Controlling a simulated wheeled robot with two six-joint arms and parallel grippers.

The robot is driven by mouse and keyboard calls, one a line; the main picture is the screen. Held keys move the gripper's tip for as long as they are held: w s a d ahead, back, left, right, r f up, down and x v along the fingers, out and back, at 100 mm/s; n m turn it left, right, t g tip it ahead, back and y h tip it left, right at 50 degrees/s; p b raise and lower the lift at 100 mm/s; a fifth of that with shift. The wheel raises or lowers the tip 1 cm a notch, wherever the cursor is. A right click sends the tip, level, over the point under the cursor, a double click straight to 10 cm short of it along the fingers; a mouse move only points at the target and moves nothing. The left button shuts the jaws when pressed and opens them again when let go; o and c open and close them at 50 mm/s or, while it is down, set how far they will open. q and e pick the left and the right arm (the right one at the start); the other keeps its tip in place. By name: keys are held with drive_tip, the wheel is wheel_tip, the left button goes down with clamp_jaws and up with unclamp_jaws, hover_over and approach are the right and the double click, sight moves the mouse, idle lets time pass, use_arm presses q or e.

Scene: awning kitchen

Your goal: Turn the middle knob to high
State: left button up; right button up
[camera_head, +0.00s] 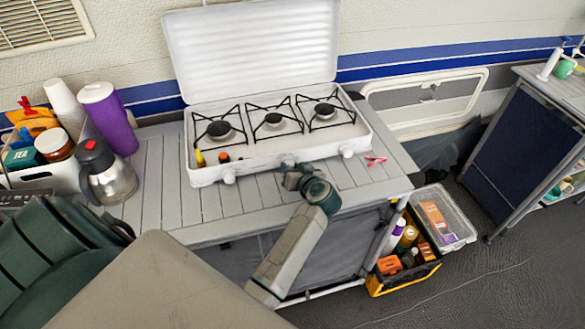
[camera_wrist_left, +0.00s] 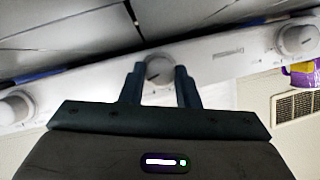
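A white camping stove (camera_head: 262,160) with three burners stands on the slatted table, its lid raised. Three knobs sit along its front face. The middle knob (camera_head: 287,160) is partly hidden by my left gripper (camera_head: 292,172) in the head view. In the left wrist view the middle knob (camera_wrist_left: 159,70) lies between the two fingers of my left gripper (camera_wrist_left: 160,78). The fingers stand apart, with a gap visible on at least one side; contact cannot be made out. The left knob (camera_head: 229,177) and right knob (camera_head: 347,153) are free. My right gripper is out of view.
A steel kettle (camera_head: 112,180), a purple cup (camera_head: 107,117) and a filled bin (camera_head: 55,178) stand left of the stove. A pink clip (camera_head: 375,160) lies on the table (camera_head: 160,185) to the right. A crate (camera_head: 402,275) stands on the floor.

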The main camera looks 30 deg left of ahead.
use_arm(q)
drive_tip(key=shift+r+p, duration=0.2)
drive_tip(key=shift+p, duration=0.5)
drive_tip(key=n+p, duration=0.1)
drive_tip(key=p, duration=0.1)
drive_tip(key=n+t+h+p, duration=0.1)
drive_tip(key=p, duration=0.2)
drive_tip(key=n+t+h+p, duration=0.1)
drive_tip(key=p, duration=0.2)
drive_tip(key=shift+s+a+r+n, duration=0.15)
drive_tip(key=shift+s+n, duration=0.1)
drive_tip(key=shift+n, duration=0.15)
drive_tip(key=shift+f+n+t+h+p, duration=0.25)
drive_tip(key=shift+n+t+p, duration=0.25)
drive_tip(key=shift+n+p, duration=0.25)
drive_tip(key=shift+a+n+t+h+p, duration=0.1)
drive_tip(key=shift+n+t+h+p, duration=0.25)
drive_tip(key=shift+n+p, duration=0.15)
drive_tip(key=shift+f+n, duration=0.1)
drive_tip(key=shift+n, duration=0.15)
drive_tip(key=o, duration=1)
drive_tip(key=shift+s, duration=0.1)
